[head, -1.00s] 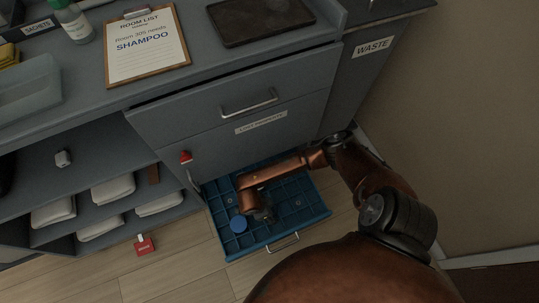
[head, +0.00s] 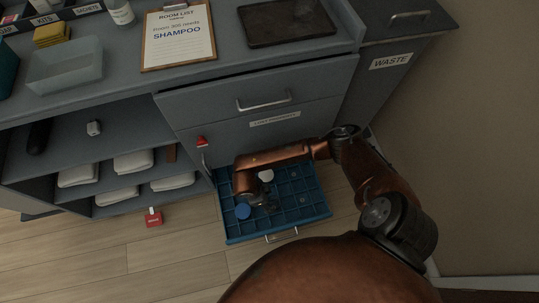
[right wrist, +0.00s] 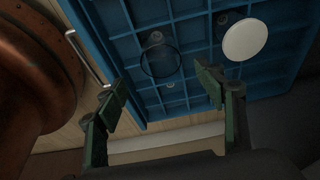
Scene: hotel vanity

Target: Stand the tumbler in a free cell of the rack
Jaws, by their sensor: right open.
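The blue rack (head: 314,205) is a grid of square cells in the low pulled-out drawer; its dividers show in the right wrist view (right wrist: 205,95). A clear, dark-rimmed round tumbler (right wrist: 160,62) appears upright inside one cell. In the head view it seems to be the blue disc (head: 243,211) near the rack's front left. My right gripper (head: 263,202) is over the rack beside it. In the right wrist view its fingers (right wrist: 160,88) are wide apart with nothing between them; the tumbler is beyond the tips. My left gripper is out of view.
A white-topped round item (head: 266,176) stands in a cell farther back, also in the right wrist view (right wrist: 245,39). Several cells look empty. A red tagged item (head: 153,217) stands on the floor left of the drawer.

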